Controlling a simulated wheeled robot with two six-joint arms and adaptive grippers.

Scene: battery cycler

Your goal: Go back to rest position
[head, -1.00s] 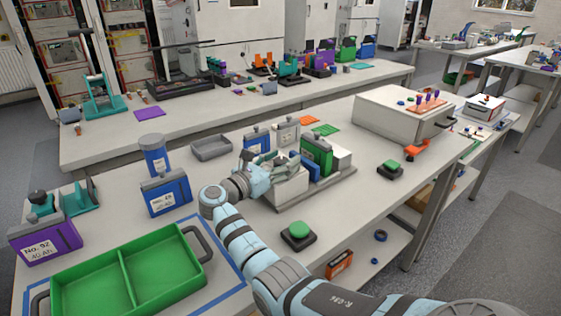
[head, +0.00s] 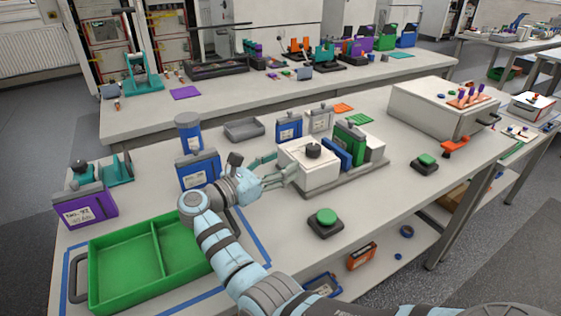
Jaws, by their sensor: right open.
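My right gripper (head: 281,168) is open, its fingers pointing right toward the battery cycler at the middle of the table. Nothing shows between its fingers. The cycler is a white block (head: 307,172) with a dark round knob on top, on a grey base plate (head: 345,187). A green battery (head: 349,140) and a blue part (head: 336,153) stand at its right side. The fingertips overlap the block's left side in the picture; I cannot tell whether they touch. My left gripper is not in view.
A green two-part tray (head: 157,250) lies at front left, partly behind my right arm. A blue battery (head: 198,170), a purple battery (head: 86,208) and a grey bin (head: 244,130) stand nearby. A green button (head: 326,217) sits in front of the cycler.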

